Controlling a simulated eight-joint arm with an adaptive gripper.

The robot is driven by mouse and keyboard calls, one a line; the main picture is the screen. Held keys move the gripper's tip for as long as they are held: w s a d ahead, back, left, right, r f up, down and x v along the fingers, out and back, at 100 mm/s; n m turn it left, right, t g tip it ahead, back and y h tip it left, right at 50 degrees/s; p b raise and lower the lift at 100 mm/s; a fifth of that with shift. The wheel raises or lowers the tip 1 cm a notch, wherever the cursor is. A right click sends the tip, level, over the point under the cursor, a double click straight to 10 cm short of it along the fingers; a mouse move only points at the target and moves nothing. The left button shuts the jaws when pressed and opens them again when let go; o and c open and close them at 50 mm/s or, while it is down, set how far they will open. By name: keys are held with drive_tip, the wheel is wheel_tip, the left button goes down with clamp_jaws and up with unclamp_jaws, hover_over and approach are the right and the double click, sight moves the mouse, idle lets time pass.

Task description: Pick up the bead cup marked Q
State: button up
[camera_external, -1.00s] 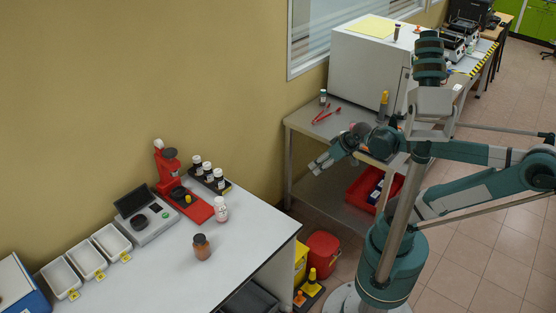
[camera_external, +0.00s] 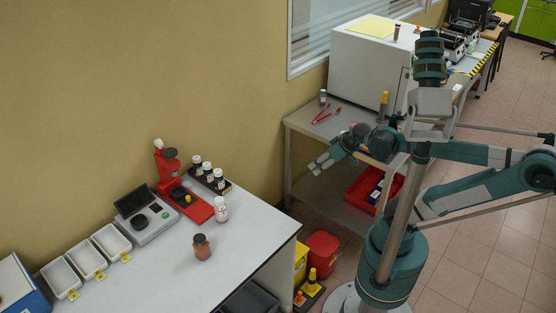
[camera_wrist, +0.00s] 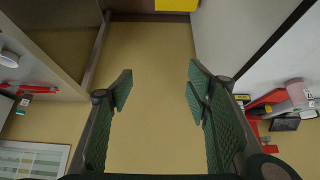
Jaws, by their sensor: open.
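No marking Q is legible in either view, so I cannot tell which container is the bead cup marked Q. Several small white-and-dark cups (camera_external: 208,172) stand in a dark rack on the left bench beside the red press. A white jar with a reddish label (camera_external: 221,209) stands apart on that bench; a similar jar shows at the right edge of the wrist view (camera_wrist: 298,93). My gripper (camera_external: 317,167) is in the air between the two benches, away from all of these. In the wrist view its green-padded fingers (camera_wrist: 160,84) are spread with nothing between them.
The left bench (camera_external: 160,277) also holds a brown bottle (camera_external: 201,247), a scale (camera_external: 146,219), the red press (camera_external: 171,177) and white trays (camera_external: 87,260). Red tongs (camera_external: 326,114) lie on the metal bench at the back. A red bin (camera_external: 322,252) stands on the floor.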

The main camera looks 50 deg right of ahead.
idle(0.3)
drive_tip(key=w+d+r+m+g+p, duration=0.1)
drive_tip(key=w+d+r+m+p, duration=0.2)
drive_tip(key=w+d, duration=0.45)
drive_tip(key=w+d+r+m+g+h+p, duration=0.1)
drive_tip(key=w+d+m+g+p, duration=0.25)
drive_tip(key=d, duration=0.65)
drive_tip(key=w+d+r+m+p, duration=0.3)
drive_tip(key=w+d+m, duration=0.3)
drive_tip(key=d, duration=0.3)
drive_tip(key=d+f+m+g+p, duration=0.1)
drive_tip(key=d+f+m+p, duration=0.1)
drive_tip(key=d, duration=0.8)
drive_tip(key=s+d+f+m+p, duration=0.1)
drive_tip(key=d+f+m, duration=0.3)
drive_tip(key=d, duration=0.7)
drive_tip(key=s+d+f+m+g+y+p, duration=0.1)
drive_tip(key=d+f+m+p, duration=0.2)
drive_tip(key=d+f, duration=0.3)
drive_tip(key=shift+d+f+m+g+p, duration=0.2)
drive_tip(key=shift+d+p, duration=0.1)
drive_tip(key=shift+d, duration=0.9)
drive_tip(key=shift+d+f+m+g+p, duration=0.15)
drive_tip(key=shift+d+p, duration=0.15)
drive_tip(key=shift+d, duration=0.85)
drive_tip(key=shift+s+d+f, duration=0.1)
drive_tip(key=shift+d+f, duration=0.2)
drive_tip(key=shift+d, duration=0.05)
